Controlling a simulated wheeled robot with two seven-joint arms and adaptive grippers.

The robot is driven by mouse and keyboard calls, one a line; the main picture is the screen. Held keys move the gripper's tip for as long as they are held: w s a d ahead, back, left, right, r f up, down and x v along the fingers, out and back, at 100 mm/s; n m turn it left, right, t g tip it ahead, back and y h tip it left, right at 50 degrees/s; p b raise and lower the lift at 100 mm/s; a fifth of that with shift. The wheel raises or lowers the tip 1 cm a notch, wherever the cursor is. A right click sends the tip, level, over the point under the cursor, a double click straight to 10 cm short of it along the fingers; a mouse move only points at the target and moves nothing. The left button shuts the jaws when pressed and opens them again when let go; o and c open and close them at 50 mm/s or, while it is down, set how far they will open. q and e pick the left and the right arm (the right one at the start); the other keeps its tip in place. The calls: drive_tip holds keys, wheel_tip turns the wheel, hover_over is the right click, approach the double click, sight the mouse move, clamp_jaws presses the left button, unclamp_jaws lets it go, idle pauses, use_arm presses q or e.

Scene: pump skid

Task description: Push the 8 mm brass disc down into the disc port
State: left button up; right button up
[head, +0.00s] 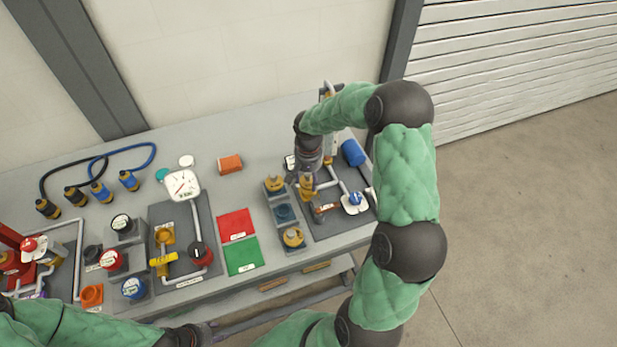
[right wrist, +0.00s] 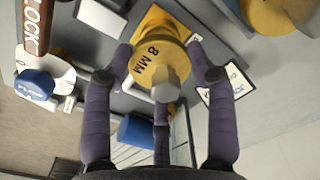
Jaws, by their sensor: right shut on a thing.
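The brass disc (right wrist: 157,62), marked "8 MM", has a grey hexagonal stem and sits between the purple fingers of my right gripper (right wrist: 162,80) in the right wrist view. The gripper is shut on it. A yellow square block (right wrist: 158,22), which looks like the disc port, shows just behind the disc; I cannot tell how deep the disc sits in it. In the head view my right gripper (head: 308,178) points down over the right-hand panel, at the yellow port block (head: 306,193). My left gripper (head: 203,333) is partly seen at the bottom edge; its fingers are unclear.
A grey rack (head: 284,225) with two yellow discs stands left of the right panel. A blue-and-white valve (head: 354,200), a brown-red tag (head: 325,208) and a blue cylinder (head: 352,152) are close around the gripper. Red (head: 236,224) and green (head: 242,255) mats lie farther left.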

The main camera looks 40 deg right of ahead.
drive_tip(key=shift+f+b, duration=1.4)
drive_tip(key=shift+f, duration=0.35)
idle(0.5)
drive_tip(key=o, duration=1.6)
drive_tip(key=shift+o, duration=0.2)
